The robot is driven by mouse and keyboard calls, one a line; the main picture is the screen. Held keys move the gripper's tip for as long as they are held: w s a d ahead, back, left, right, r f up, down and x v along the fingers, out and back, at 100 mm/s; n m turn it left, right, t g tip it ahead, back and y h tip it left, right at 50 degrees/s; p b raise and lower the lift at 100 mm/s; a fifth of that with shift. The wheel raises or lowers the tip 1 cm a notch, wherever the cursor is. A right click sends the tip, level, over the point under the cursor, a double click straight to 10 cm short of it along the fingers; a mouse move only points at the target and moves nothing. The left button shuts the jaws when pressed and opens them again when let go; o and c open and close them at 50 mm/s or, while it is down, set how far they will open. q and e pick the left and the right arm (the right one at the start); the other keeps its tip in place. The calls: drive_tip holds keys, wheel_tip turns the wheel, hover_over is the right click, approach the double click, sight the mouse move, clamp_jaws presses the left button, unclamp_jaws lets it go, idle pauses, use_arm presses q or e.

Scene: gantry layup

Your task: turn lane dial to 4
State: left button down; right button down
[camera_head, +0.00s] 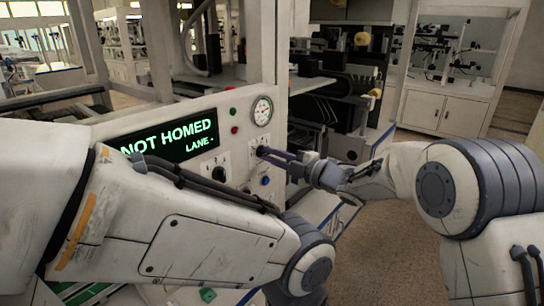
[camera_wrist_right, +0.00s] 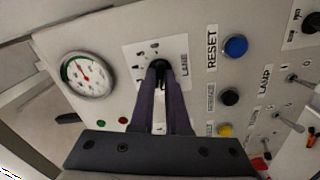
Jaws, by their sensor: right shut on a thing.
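The lane dial (camera_wrist_right: 160,66) is a small black knob on a white plate marked LANE, with small marks around it that are too small to read. My right gripper (camera_wrist_right: 160,84) is shut on this knob, one dark finger on each side. In the head view the right gripper (camera_head: 264,153) reaches in from the right to the panel, and its fingers hide most of the dial. The dial's pointer is hidden. The display (camera_head: 175,138) reads NOT HOMED, with LANE and a short mark under it. My left arm crosses the foreground; its gripper is out of view.
A round gauge (camera_wrist_right: 86,75) sits close to the dial. A blue RESET button (camera_wrist_right: 236,46), a black button (camera_wrist_right: 229,96), a yellow button (camera_wrist_right: 225,130) and lamp toggles (camera_wrist_right: 292,79) lie on the other side. Another black knob (camera_head: 219,173) is left of the gripper in the head view.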

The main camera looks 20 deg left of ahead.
drive_tip(key=m, duration=0.3)
drive_tip(key=shift+m+p, duration=0.35)
drive_tip(key=shift+m, duration=0.05)
drive_tip(key=shift+m+p, duration=3.25)
drive_tip(key=shift+m, duration=3.95)
drive_tip(key=c, duration=0.9)
unclamp_jaws()
